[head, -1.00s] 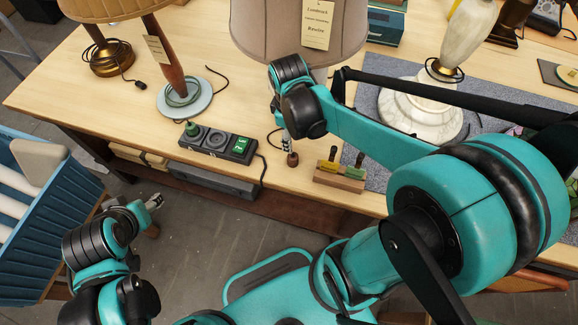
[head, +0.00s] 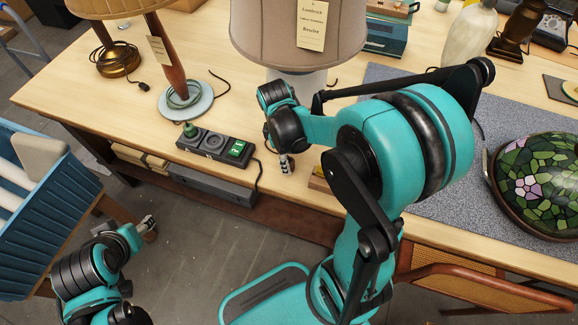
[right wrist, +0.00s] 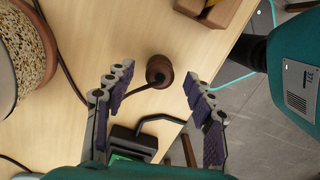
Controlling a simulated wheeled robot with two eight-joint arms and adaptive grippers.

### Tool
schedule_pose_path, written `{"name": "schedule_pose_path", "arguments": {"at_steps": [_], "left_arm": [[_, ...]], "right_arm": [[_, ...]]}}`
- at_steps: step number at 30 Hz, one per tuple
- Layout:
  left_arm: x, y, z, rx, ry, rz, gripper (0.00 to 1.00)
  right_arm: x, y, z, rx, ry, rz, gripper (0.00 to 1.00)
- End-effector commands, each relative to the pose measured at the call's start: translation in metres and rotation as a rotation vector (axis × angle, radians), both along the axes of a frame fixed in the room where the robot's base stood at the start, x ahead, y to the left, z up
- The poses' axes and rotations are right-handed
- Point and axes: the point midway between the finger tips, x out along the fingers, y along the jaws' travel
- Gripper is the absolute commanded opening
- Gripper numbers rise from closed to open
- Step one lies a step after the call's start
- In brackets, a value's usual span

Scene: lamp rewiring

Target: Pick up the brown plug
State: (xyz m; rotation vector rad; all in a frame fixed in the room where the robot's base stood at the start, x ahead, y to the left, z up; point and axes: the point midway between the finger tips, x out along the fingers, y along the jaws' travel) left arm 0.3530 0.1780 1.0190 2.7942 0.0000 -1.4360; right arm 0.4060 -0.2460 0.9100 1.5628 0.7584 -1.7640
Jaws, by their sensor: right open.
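The brown plug (right wrist: 157,72) stands on the wooden table in the right wrist view, with a dark cord running from it. My right gripper (right wrist: 156,82) is open, with one finger on each side of the plug's near side; I see clear gaps between the plug and both fingers. In the head view my right gripper (head: 285,165) points down near the table's front edge, and the plug is hidden there. My left gripper (head: 148,224) is off the table at the lower left, too small to tell whether open or shut.
A dark power strip (head: 213,146) with a green-lit switch lies left of my right gripper. A wooden block (right wrist: 222,10) is close to the plug. A shaded lamp (head: 285,35) stands behind, another lamp (head: 183,95) to the left. A stained-glass shade (head: 540,185) lies right.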

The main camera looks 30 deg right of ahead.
Motion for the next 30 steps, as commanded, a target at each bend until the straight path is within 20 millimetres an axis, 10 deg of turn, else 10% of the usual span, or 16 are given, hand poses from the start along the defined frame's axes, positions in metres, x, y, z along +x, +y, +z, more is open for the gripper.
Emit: {"name": "schedule_pose_path", "arguments": {"at_steps": [11,18,30], "left_arm": [[0.0,0.0,-0.012,0.0,0.0,0.0,0.53],[0.0,0.0,-0.012,0.0,0.0,0.0,0.53],[0.0,0.0,-0.009,0.0,0.0,0.0,0.53]], "right_arm": [[-0.002,-0.003,-0.025,-0.001,0.0,-0.001,0.54],[-0.002,-0.002,-0.025,-0.001,0.0,-0.001,0.01],[-0.002,-0.002,-0.019,-0.001,0.0,-0.001,0.01]]}}
